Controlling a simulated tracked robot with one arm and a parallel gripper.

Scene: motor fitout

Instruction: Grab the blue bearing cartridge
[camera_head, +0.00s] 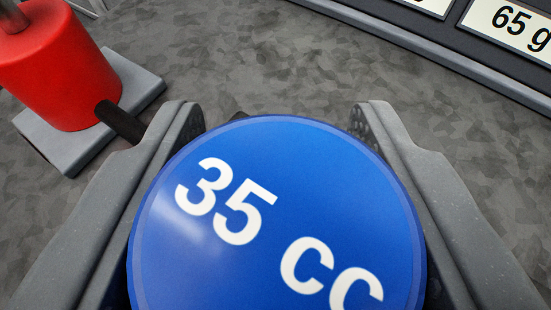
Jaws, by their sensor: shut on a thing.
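The blue bearing cartridge (270,220) fills the lower middle of the view. Its round top faces the camera and carries white print reading "35 cc". My gripper (275,125) is shut on it, with one grey finger on the left side and the other on the right. The lower part of the cartridge is cut off by the frame edge, and its underside is hidden.
A red cylinder (60,65) with a dark side stub stands on a grey base plate (145,90) at the upper left, close to the left finger. A dark panel at the upper right bears white labels, one reading "65 g" (515,22). Mottled grey floor (270,55) lies clear between them.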

